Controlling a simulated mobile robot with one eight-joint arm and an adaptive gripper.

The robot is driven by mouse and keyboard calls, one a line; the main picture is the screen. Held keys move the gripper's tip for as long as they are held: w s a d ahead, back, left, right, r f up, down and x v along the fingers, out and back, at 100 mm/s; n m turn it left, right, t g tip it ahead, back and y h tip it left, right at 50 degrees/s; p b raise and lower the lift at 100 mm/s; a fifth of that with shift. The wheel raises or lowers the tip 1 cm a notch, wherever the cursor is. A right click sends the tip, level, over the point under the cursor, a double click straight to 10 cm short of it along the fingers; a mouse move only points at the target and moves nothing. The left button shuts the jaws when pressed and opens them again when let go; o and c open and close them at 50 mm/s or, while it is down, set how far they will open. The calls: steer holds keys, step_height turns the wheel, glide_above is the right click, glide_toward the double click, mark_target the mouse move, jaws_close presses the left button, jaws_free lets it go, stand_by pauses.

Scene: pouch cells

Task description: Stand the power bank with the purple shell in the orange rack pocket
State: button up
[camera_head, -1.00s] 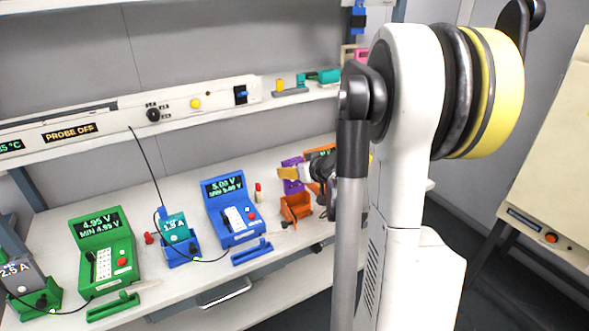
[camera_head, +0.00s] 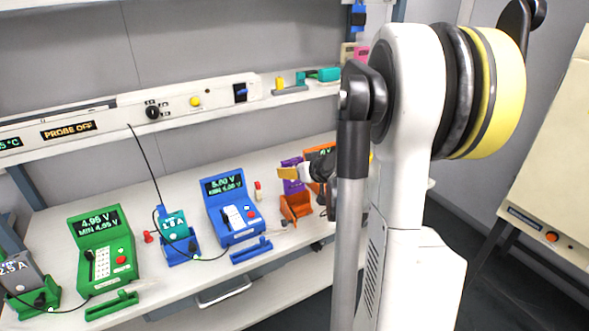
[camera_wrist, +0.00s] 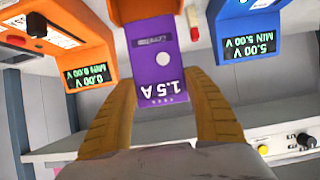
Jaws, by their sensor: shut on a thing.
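The purple power bank (camera_wrist: 160,75), marked 1.5 A, is between the yellow fingers of my gripper (camera_wrist: 162,82) in the wrist view. My gripper is shut on it. Its far end goes behind the wall of the orange rack pocket (camera_wrist: 130,9), so how deep it sits is hidden. In the head view the purple bank (camera_head: 293,186) shows upright just above the orange pocket (camera_head: 296,209), with a yellow finger of my gripper (camera_head: 288,174) beside it. My arm hides part of that area.
A blue tester (camera_head: 231,212) reading 5.00 V stands left of the pocket, and an orange tester (camera_wrist: 68,45) is on the other side. A blue rack holds a teal bank (camera_head: 174,226). A green tester (camera_head: 103,250) is farther left. A small red-capped item (camera_head: 257,190) stands nearby.

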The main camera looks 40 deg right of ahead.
mark_target(296, 184)
steer(key=shift+s+f+b, duration=0.1)
steer(key=shift+f+b, duration=0.45)
steer(key=shift+f, duration=0.2)
steer(key=shift+s+f, duration=0.15)
steer(key=shift+f, duration=0.75)
steer(key=shift+s+f, duration=0.1)
steer(key=shift+f, duration=0.8)
steer(key=o, duration=1.3)
steer(key=shift+a, duration=0.1)
steer(key=shift+c, duration=0.2)
steer(key=shift+s, duration=0.1)
steer(key=v, duration=1.2)
steer(key=shift+f, duration=0.1)
steer(key=shift+a, duration=0.1)
